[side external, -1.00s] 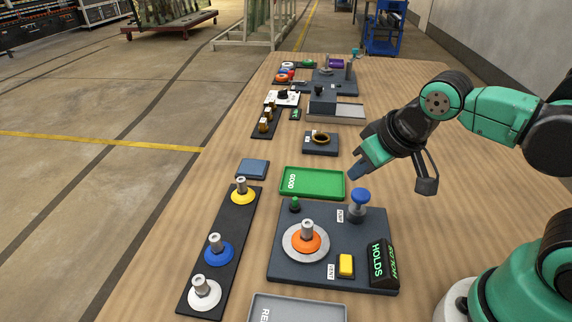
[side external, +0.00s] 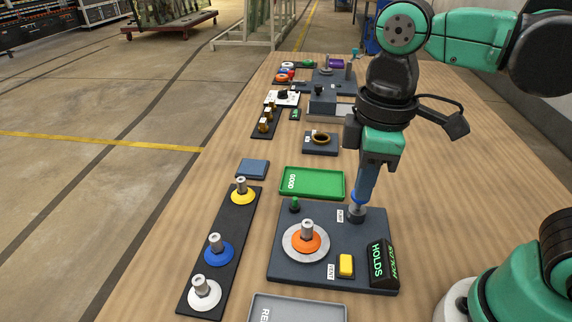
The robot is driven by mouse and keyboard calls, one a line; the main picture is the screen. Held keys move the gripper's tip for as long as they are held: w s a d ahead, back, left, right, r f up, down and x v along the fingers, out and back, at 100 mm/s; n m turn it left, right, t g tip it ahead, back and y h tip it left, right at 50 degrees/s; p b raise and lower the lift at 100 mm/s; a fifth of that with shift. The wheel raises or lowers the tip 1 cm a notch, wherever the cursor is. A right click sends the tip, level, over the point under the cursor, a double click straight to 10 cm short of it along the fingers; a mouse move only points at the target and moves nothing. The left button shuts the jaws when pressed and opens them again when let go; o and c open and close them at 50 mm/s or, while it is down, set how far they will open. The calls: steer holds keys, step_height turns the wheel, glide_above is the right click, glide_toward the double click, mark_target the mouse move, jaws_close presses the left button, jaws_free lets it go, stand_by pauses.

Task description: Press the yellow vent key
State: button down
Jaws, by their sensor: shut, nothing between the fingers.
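The yellow vent key (side external: 346,264) sits on the dark washer panel (side external: 300,271) beside a VENT label, with nothing over it. My gripper (side external: 358,192) is shut and points down at the blue-topped pump knob (side external: 356,213), beside the PUMP label. The fingertips are at its blue cap and mostly hide it; I cannot tell whether the cap is pushed down. An orange washer piece (side external: 305,243) with a grey stem sits on the pale round disc at the panel's left. A small green lamp (side external: 295,205) stands at the panel's back left.
A black display (side external: 382,264) with green text including HOLDS stands right of the vent key. A rack (side external: 228,232) with yellow, blue and white pieces lies left. A green GOOD tray (side external: 312,182) is behind the panel, a grey tray (side external: 297,306) in front.

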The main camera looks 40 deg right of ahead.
mark_target(345, 261)
steer(key=shift+s+a+r, duration=0.15)
steer(key=shift+s, duration=0.05)
step_height(345, 261, down, 14)
stand_by(1.0)
stand_by(0.4)
steer(key=shift+f, duration=1)
steer(key=shift+r, duration=0.1)
steer(key=shift+g, duration=0.5)
steer(key=shift+w+a+r, duration=0.1)
steer(key=shift+w+r, duration=0.05)
steer(key=shift+r, duration=2.05)
steer(key=shift+w+r, duration=0.15)
steer(key=shift+r, duration=2)
